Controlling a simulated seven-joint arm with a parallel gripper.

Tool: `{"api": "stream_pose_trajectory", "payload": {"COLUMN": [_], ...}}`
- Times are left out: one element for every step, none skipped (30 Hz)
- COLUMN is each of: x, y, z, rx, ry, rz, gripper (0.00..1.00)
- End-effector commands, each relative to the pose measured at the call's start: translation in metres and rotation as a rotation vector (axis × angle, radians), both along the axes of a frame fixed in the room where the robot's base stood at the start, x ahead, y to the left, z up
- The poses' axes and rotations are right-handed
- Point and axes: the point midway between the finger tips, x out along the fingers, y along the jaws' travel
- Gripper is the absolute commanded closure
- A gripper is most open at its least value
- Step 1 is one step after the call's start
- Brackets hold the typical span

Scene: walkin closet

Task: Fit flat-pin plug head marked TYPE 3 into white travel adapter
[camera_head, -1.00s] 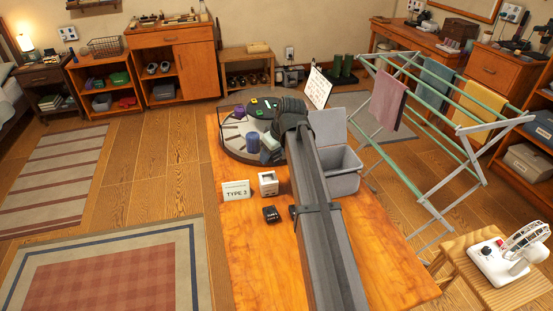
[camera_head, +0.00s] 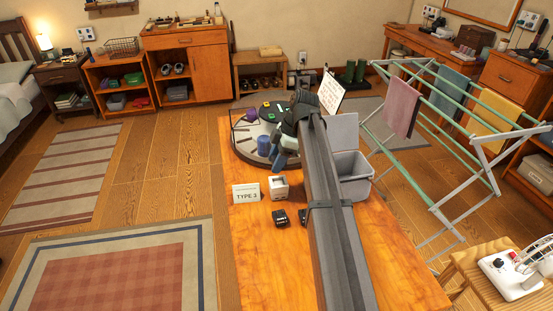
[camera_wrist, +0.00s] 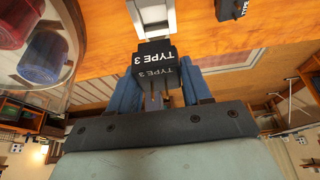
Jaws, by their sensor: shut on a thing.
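My gripper (camera_wrist: 157,76) has blue fingers shut on a black plug head (camera_wrist: 155,58) with white TYPE 3 lettering. The white travel adapter (camera_head: 279,187) stands on the wooden table, and in the wrist view it (camera_wrist: 153,22) appears right beyond the held plug head. Whether the two touch, I cannot tell. In the head view my gripper (camera_head: 280,160) is just behind the adapter, and the held plug head is not clearly visible there.
A TYPE 3 sign (camera_head: 246,194) stands left of the adapter. Black plug heads (camera_head: 280,218) lie in front of it, one partly behind my arm. A round tray (camera_head: 240,148) with coloured items is behind; a grey bin (camera_head: 352,178) stands right.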

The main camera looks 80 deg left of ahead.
Motion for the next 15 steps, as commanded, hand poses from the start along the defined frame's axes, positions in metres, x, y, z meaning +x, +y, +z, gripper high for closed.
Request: {"api": "stream_pose_trajectory", "payload": {"x": [0.000,0.000,0.000,0.000,0.000,0.000,0.000,0.000,0.000,0.000,0.000,0.000,0.000,0.000,0.000], "y": [0.000,0.000,0.000,0.000,0.000,0.000,0.000,0.000,0.000,0.000,0.000,0.000,0.000,0.000,0.000], "z": [-0.001,-0.002,-0.003,-0.004,-0.006,-0.008,-0.009,-0.011,-0.014,-0.016,-0.018,-0.021,-0.023,-0.025,-0.028], "rx": [0.000,0.000,0.000,0.000,0.000,-0.001,-0.001,-0.001,-0.001,-0.001,-0.001,0.000,0.000,0.000,0.000], "ry": [0.000,0.000,0.000,0.000,0.000,0.000,0.000,0.000,0.000,0.000,0.000,0.000,-0.001,-0.001,-0.001], "rz": [0.002,0.003,0.002,0.002,0.002,0.001,0.001,0.001,0.000,0.000,0.000,0.000,0.000,0.000,0.000], "gripper": [0.81,0.81,0.81,0.81,0.81,0.81,0.81,0.81,0.81,0.81,0.81,0.81,0.81,0.81,0.81]}}
